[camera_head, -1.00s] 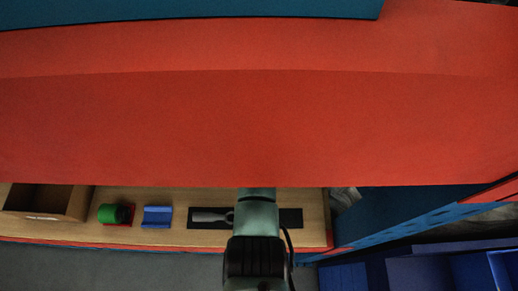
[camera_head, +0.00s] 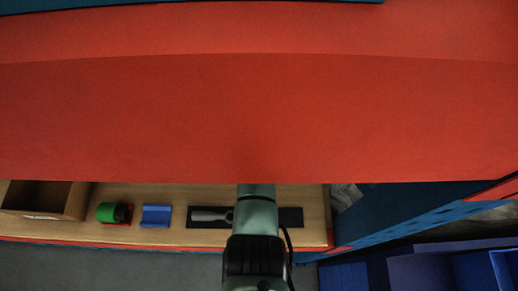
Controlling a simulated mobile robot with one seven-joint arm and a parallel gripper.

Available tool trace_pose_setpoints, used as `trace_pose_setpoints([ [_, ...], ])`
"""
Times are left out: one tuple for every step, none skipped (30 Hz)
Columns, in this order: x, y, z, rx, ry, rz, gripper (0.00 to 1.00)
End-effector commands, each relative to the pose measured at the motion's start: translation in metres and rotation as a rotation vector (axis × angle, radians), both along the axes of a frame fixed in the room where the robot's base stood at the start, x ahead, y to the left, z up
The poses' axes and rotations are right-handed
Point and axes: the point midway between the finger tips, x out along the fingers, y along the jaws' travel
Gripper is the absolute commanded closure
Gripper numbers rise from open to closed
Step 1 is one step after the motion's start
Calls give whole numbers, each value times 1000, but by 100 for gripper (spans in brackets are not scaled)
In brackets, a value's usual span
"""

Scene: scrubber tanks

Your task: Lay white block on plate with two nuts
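No white block and no plate with two nuts can be made out in the head view. A large red panel covers most of the picture. My arm reaches up from the bottom centre and passes out of sight behind this panel's lower edge. My gripper is hidden, so its state and anything it holds do not show.
On a wooden surface (camera_head: 160,193) below the red panel (camera_head: 250,120) are an open box (camera_head: 75,204), a green and black object (camera_head: 108,212) on a red base, a blue block (camera_head: 156,216) and a black strip (camera_head: 291,217) with a grey tool (camera_head: 210,214). Blue bins (camera_head: 425,269) stand lower right.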

Motion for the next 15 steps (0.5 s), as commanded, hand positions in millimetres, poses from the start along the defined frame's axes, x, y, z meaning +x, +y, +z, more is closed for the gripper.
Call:
trace_pose_setpoints([
  [1, 0, 1, 0, -1, 0, 100],
  [1, 0, 1, 0, -1, 0, 100],
  [1, 0, 1, 0, -2, 0, 100],
  [1, 0, 1, 0, -1, 0, 100],
  [1, 0, 1, 0, -1, 0, 100],
  [1, 0, 1, 0, -2, 0, 100],
  [1, 0, 0, 0, -1, 0, 100],
  [0, 0, 0, 0, -1, 0, 100],
  [0, 0, -1, 0, -1, 0, 100],
  [0, 0, -1, 0, -1, 0, 100],
  [0, 0, -2, 0, -1, 0, 100],
  [0, 0, -3, 0, -1, 0, 100],
  [0, 0, -4, 0, -1, 0, 100],
  [0, 0, -5, 0, -1, 0, 100],
  [0, 0, -6, 0, -2, 0, 100],
])
